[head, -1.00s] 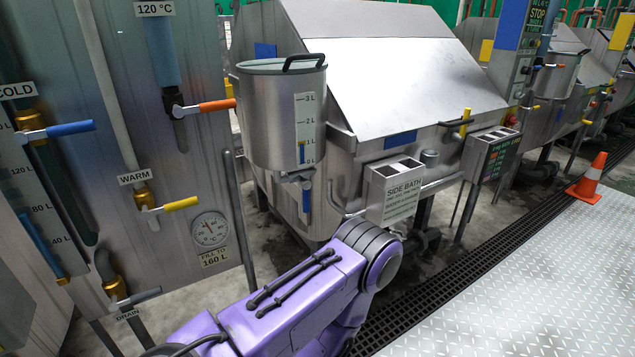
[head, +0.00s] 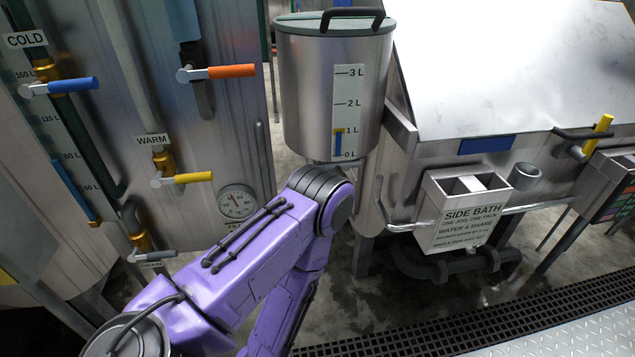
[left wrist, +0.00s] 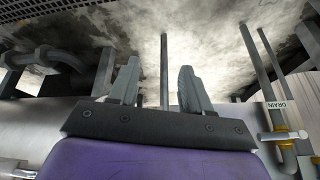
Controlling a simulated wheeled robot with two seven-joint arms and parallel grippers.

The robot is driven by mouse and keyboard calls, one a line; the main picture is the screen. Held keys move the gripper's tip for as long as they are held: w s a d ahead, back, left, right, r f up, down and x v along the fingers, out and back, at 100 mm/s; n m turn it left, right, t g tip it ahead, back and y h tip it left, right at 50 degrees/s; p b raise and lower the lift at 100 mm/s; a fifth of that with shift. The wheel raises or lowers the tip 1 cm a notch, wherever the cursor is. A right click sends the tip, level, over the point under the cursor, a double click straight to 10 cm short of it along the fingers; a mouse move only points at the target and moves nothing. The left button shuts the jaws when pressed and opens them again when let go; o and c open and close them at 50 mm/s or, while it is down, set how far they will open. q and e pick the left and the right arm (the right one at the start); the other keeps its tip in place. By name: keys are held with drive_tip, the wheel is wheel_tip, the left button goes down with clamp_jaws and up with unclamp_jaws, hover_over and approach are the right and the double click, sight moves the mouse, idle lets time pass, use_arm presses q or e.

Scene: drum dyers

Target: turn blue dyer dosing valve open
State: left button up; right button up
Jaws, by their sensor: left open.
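The blue dyer (head: 420,165) is the steel machine with a blue patch on its front. Its dosing tank (head: 302,95) hangs at its left, with a lid and a scale whose yellow and blue marker stands near 1 L. The dosing valve under the tank is hidden behind my purple left arm in the head view, and I cannot make it out in the left wrist view. My left gripper (left wrist: 158,78) is open and empty in the left wrist view, fingers pointing towards the floor area. It is hidden in the head view. My right gripper is not in view.
A steel panel at the left carries the COLD valve (head: 60,87), an orange-handled valve (head: 217,73), the WARM valve (head: 182,179) and the DRAIN valve (head: 152,255). The SIDE BATH box (head: 466,212) stands right of the tank. A floor grate (head: 470,325) runs in front.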

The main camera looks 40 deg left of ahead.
use_arm(q)
drive_tip(key=w+r+t+y, duration=0.2)
drive_tip(key=w+r+t, duration=0.2)
drive_tip(key=w+r, duration=0.55)
drive_tip(key=w+r+t+y, duration=0.2)
drive_tip(key=w+r+t, duration=0.2)
drive_tip(key=w, duration=1)
drive_tip(key=w+a+r+n+t+y, duration=0.15)
drive_tip(key=w+r+y, duration=0.3)
drive_tip(key=r, duration=0.55)
drive_tip(key=shift+t+h, duration=0.25)
drive_tip(key=shift+t, duration=0.1)
drive_tip(key=x, duration=1)
drive_tip(key=shift+w+f+p, duration=0.15)
drive_tip(key=shift+w+p, duration=0.1)
drive_tip(key=shift+p, duration=0.1)
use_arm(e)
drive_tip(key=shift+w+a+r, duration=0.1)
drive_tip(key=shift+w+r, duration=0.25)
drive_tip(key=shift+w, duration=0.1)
